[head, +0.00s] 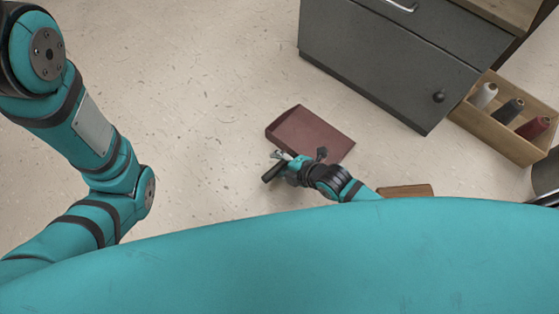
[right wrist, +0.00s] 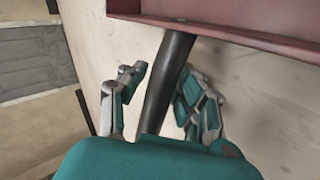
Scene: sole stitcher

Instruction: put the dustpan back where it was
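The dustpan (head: 312,133) has a dark red pan and a black handle. It is low over or on the speckled floor in the head view; I cannot tell which. In the right wrist view its red pan (right wrist: 230,25) crosses the top and the black handle (right wrist: 172,70) runs down between my fingers. My right gripper (head: 302,159) is at the handle beside the pan. In the right wrist view, my right gripper (right wrist: 164,78) is open, with one finger on each side of the handle and a clear gap on the left. My left arm shows, but its gripper is out of view.
A dark grey cabinet (head: 385,62) stands at the upper right. A wooden box (head: 492,135) with white, dark and red thread spools is beside it. A brown object (head: 405,191) is partly hidden behind my body. The floor left of the dustpan is clear.

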